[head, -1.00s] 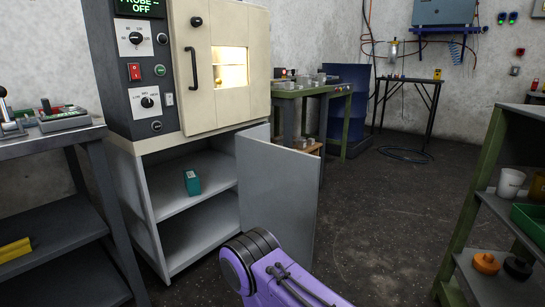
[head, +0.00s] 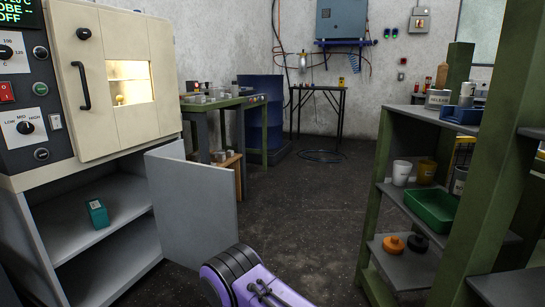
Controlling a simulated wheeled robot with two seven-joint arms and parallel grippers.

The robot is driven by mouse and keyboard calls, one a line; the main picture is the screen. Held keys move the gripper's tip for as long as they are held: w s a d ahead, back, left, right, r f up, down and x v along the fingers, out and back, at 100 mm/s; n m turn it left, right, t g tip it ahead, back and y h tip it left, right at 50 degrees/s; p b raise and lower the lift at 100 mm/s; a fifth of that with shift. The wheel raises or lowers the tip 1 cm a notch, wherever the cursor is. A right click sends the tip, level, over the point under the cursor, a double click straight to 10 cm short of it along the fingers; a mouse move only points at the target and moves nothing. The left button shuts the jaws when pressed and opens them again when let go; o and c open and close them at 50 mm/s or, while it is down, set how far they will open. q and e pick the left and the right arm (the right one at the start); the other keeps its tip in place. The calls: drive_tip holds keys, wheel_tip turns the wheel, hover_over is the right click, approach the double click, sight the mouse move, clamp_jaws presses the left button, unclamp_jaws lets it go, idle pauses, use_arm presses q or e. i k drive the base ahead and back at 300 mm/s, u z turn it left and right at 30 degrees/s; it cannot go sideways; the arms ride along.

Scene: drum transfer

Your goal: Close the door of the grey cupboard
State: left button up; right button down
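The grey cupboard (head: 135,262) stands at the left below a cream oven, with its front open and two shelf levels showing. Its grey door (head: 195,205) hangs on the right side and stands swung out wide into the room. A teal box (head: 97,213) sits on the cupboard's upper shelf. A purple arm link of mine with a black ringed joint shows at the bottom, in front of the door's lower edge. Neither of my grippers is in view.
The cream oven (head: 118,120) with a lit window is above the cupboard. A green-legged shelf rack (head: 376,200) with cups and a green tray (head: 432,210) stands at the right. A workbench (head: 213,103) and blue drum (head: 262,105) are behind the door. The dark floor (head: 310,210) between is clear.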

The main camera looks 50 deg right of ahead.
sight(194, 203)
drive_tip(key=z, duration=0.65)
drive_tip(key=i, duration=0.7)
drive_tip(key=z, duration=0.35)
